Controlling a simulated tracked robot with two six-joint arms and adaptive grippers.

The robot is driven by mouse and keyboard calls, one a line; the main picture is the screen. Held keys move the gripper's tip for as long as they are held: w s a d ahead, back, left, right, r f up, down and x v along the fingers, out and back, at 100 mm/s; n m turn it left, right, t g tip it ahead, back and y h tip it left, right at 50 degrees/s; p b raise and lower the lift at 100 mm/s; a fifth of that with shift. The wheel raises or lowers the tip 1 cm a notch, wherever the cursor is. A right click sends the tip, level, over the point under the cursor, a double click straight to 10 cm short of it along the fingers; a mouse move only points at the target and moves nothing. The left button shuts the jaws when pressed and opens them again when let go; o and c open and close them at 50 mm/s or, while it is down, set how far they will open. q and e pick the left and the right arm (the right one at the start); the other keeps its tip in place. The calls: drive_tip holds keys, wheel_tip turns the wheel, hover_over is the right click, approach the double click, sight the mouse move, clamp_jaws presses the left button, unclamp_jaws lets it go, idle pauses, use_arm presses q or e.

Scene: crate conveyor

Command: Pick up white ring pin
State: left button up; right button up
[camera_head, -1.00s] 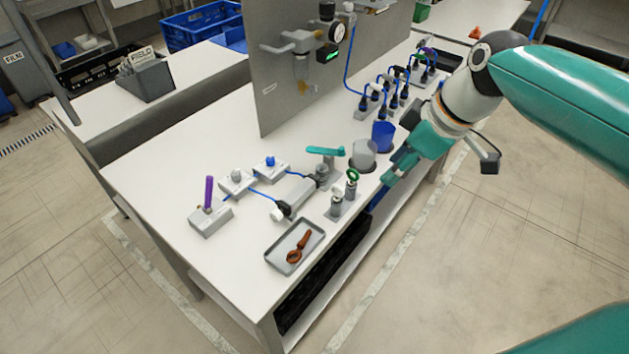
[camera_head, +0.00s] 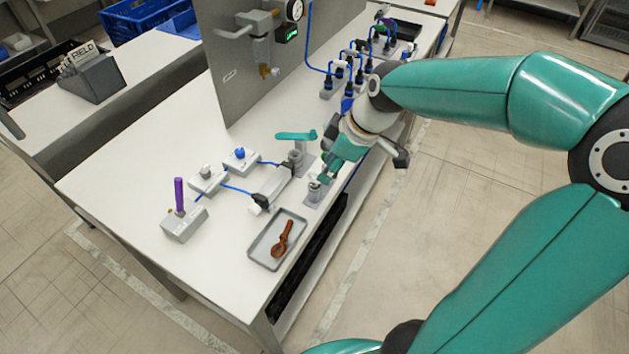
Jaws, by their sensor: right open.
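A small pin with a pale top (camera_head: 314,188), which looks like the white ring pin, stands upright in a grey holder block (camera_head: 308,201) near the table's front edge. Its ring is too small to make out clearly. My right gripper (camera_head: 328,172) comes in from the right, just behind and above this pin, with open fingers pointing down toward the holder. I cannot tell whether a finger touches the pin. The green ring pin beside it is hidden behind the gripper. My left gripper is not in view.
A grey tray (camera_head: 257,252) with an orange-brown tool (camera_head: 283,238) lies in front. A teal-handled valve (camera_head: 295,136) stands close left of my gripper. Blocks with blue tubing and a purple rod (camera_head: 179,196) are at left. A grey upright panel (camera_head: 230,90) stands behind.

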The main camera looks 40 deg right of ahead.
sight(314, 185)
drive_tip(key=shift+p+x, duration=0.4)
drive_tip(key=shift+x, duration=2.3)
drive_tip(key=shift+a, duration=0.2)
drive_tip(key=shift+r, duration=0.1)
clamp_jaws()
